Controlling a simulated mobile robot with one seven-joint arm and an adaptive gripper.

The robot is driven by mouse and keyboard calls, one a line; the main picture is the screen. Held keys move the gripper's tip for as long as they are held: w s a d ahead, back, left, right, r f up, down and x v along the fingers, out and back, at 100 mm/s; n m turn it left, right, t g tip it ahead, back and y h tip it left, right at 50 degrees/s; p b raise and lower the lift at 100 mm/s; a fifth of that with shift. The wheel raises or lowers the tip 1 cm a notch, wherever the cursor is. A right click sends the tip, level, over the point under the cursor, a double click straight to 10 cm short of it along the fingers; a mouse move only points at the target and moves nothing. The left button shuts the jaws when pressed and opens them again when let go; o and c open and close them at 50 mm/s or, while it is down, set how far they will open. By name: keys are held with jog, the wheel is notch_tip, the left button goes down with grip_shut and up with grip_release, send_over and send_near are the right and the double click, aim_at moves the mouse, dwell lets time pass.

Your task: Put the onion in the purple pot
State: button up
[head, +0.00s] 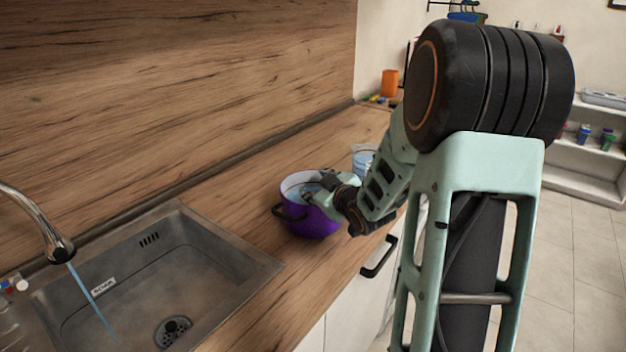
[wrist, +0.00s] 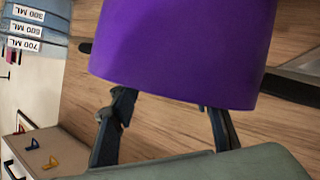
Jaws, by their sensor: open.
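The purple pot (head: 312,222) stands on the wooden counter right of the sink. My gripper (head: 313,190) is at its open top, over the right side of the rim. In the wrist view the pot's purple wall (wrist: 180,45) fills the upper middle. The two fingers of my open gripper (wrist: 168,108) are spread apart and pass behind the edge of that wall, which hides their tips. I cannot make out the onion in either view. The inside of the pot is only partly visible past my gripper.
A measuring jug (head: 363,155) stands close behind the pot; its marked side shows in the wrist view (wrist: 38,30). The sink (head: 150,262) with running tap (head: 55,245) is at the left. An orange container (head: 389,83) stands farther back. Bare counter lies between sink and pot.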

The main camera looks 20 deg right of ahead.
jog(key=v, duration=0.9)
jog(key=shift+r+p, duration=0.2)
jog(key=shift+p, duration=0.2)
